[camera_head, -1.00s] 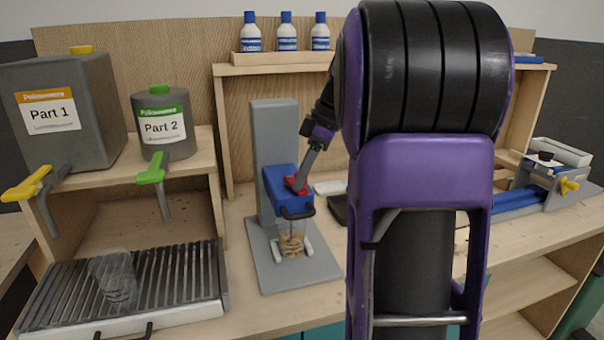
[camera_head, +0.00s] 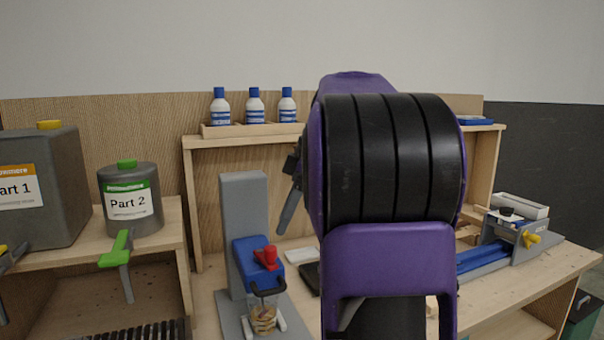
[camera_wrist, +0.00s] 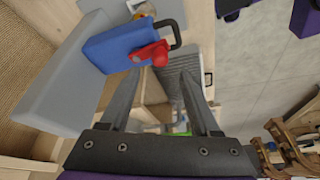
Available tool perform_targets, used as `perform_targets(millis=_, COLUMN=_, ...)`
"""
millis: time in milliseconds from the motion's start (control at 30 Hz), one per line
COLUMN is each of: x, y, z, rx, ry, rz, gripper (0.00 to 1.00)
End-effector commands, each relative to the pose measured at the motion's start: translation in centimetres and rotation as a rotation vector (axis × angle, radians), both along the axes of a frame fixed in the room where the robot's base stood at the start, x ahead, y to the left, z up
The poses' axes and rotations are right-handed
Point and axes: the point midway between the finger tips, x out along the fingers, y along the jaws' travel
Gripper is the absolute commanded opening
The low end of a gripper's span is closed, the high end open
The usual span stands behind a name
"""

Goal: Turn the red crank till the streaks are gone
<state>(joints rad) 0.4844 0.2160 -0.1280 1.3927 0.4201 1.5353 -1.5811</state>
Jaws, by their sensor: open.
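A clear cup (camera_head: 263,318) stands under the head, with mottled pale and brown contents. My gripper (camera_wrist: 158,76) is open and empty, apart from the crank. In the head view, part of it shows (camera_head: 289,212) above and right of the crank; my arm hides the rest.
Part 1 (camera_head: 45,195) and Part 2 (camera_head: 130,205) containers stand on a shelf at left, with yellow and green taps. Several blue-capped bottles (camera_head: 255,106) stand on the back shelf. A blue and grey device (camera_head: 505,240) lies at right.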

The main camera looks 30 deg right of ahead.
Motion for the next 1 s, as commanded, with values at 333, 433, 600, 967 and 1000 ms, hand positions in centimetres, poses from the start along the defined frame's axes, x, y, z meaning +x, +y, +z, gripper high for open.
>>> perform_targets(millis=333, x=-1.6, y=-2.4, z=7.1, rx=-0.001, ry=-0.001, rz=-0.003, gripper=0.63)
perform_targets(millis=433, x=-1.9, y=-2.7, z=8.0, rx=-0.001, ry=0.0, rz=-0.001, gripper=0.63)
perform_targets(millis=600, x=-2.1, y=-2.9, z=8.6, rx=-0.001, ry=0.001, rz=-0.001, gripper=0.63)
perform_targets(millis=967, x=-2.0, y=-2.8, z=8.6, rx=-0.002, ry=0.009, rz=-0.02, gripper=0.63)
perform_targets(millis=1000, x=-2.0, y=-2.6, z=8.6, rx=-0.005, ry=0.017, rz=-0.042, gripper=0.63)
